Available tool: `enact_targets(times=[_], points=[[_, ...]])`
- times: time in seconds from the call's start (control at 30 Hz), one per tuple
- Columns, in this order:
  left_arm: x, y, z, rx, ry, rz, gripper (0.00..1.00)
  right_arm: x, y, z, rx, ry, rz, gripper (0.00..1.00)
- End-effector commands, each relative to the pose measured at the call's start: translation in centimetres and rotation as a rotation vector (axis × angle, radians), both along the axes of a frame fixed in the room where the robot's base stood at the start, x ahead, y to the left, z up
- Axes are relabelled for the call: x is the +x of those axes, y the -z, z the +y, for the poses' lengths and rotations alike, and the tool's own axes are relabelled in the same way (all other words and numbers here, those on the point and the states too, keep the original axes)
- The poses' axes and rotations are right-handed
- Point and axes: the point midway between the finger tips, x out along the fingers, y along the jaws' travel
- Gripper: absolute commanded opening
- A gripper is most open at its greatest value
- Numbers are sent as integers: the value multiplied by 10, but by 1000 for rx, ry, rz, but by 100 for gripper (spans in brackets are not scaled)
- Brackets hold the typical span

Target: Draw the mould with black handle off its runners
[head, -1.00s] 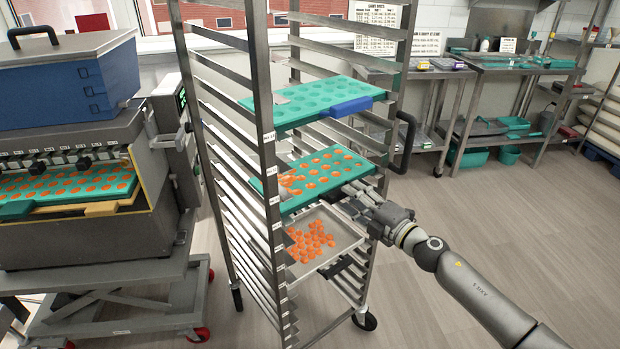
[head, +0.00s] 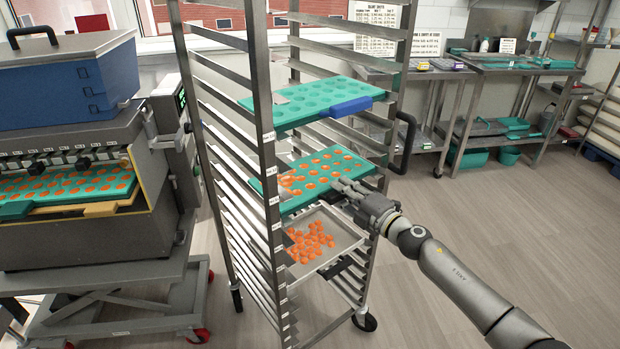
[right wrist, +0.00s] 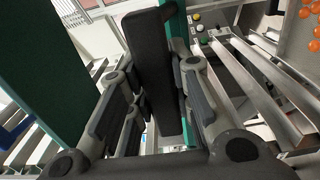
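The mould with the black handle is the green mould (head: 300,199) filled with orange gummies, resting on rack runners at mid height. Its black handle (right wrist: 158,70) shows in the right wrist view; in the head view my gripper covers it. My right gripper (head: 347,190) is at the mould's front edge. In the right wrist view its fingers (right wrist: 160,110) stand on both sides of the handle, open, with gaps visible. Part of the green mould (right wrist: 178,22) shows behind the handle. My left gripper is not in view.
Above, an empty green mould with a blue handle (head: 350,106) sits in the rack (head: 262,120). Below is a metal tray (head: 345,232) with loose orange gummies. The depositor (head: 90,230) stands left on a cart. The floor right of the rack is clear.

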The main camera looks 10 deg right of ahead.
Motion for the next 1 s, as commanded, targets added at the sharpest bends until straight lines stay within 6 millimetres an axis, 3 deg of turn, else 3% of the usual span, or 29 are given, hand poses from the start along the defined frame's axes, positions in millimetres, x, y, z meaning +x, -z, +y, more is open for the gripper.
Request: enact_targets(times=[0.53,1.0], points=[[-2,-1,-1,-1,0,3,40,-2,-1,-2,0,1,-1,0],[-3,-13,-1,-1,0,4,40,-39,-2,-23,0,1,1,0]])
